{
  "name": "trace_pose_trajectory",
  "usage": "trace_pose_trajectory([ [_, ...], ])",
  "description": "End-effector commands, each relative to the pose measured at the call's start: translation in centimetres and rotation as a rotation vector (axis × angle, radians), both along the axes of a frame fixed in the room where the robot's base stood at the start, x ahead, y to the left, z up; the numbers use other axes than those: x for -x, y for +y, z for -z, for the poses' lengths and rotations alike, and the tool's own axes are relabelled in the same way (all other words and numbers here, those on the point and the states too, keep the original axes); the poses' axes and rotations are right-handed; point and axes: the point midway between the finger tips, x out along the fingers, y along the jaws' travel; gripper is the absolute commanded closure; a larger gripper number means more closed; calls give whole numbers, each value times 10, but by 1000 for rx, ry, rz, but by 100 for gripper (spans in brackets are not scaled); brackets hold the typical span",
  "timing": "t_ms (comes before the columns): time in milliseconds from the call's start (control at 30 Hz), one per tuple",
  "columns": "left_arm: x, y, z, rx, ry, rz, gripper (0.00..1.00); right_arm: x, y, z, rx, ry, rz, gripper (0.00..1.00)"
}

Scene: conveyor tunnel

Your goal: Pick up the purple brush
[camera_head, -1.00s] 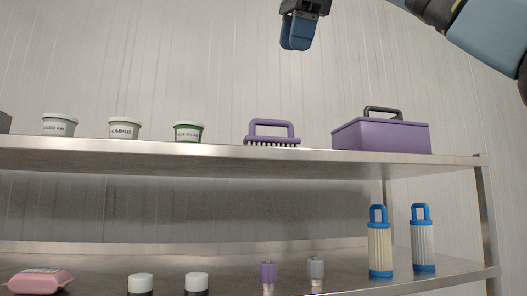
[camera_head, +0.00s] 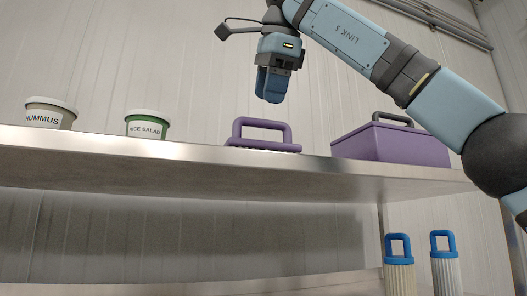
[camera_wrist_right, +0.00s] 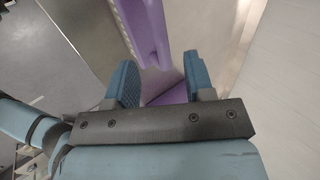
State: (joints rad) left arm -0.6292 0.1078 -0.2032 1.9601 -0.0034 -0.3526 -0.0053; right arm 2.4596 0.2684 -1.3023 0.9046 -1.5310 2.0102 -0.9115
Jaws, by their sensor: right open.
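The purple brush (camera_head: 262,136) stands on the upper metal shelf with its looped handle up, between the rice salad tub and the purple box. My right gripper (camera_head: 269,97) is above the brush, pointing down, apart from it. In the right wrist view my right gripper (camera_wrist_right: 163,90) is open, with its two blue fingers spread and nothing between them. A purple part, which looks like the brush (camera_wrist_right: 146,30), shows beyond the fingers at the top. My left gripper is not in view.
The purple box (camera_head: 395,145) with a dark handle stands just right of the brush. The rice salad tub (camera_head: 147,126) and hummus tub (camera_head: 50,115) stand to the left on the upper shelf (camera_head: 190,155). Two blue-topped cylinders (camera_head: 398,262) are below.

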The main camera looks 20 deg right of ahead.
Motion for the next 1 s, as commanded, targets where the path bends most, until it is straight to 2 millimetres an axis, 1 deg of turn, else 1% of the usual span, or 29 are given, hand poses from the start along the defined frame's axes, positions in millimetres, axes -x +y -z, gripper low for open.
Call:
trace_pose_trajectory([
  [33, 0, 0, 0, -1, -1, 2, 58, -4, 0, 6, -1, 1, -1, 52],
  [233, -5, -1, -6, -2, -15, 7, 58, -11, -1, 17, -1, -1, -1, 52],
  [367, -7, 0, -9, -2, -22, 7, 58, -22, -4, 33, -1, 2, -2, 52],
  [533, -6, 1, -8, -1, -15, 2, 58, -34, -5, 51, -2, 1, -1, 52],
  [633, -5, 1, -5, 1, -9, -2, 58, -36, -4, 55, -1, -1, 0, 52],
  [833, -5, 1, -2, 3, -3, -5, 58, -36, -4, 56, -1, -1, 0, 52],
  [867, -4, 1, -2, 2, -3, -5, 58, -36, -4, 56, -1, -1, 0, 56],
  [900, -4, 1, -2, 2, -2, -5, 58, -36, -4, 56, -1, -1, 0, 65],
  [967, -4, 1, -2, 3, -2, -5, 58, -36, -4, 56, -1, -1, 0, 79],
  [1000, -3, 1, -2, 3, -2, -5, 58, -36, -4, 56, -1, -1, 0, 88],
])
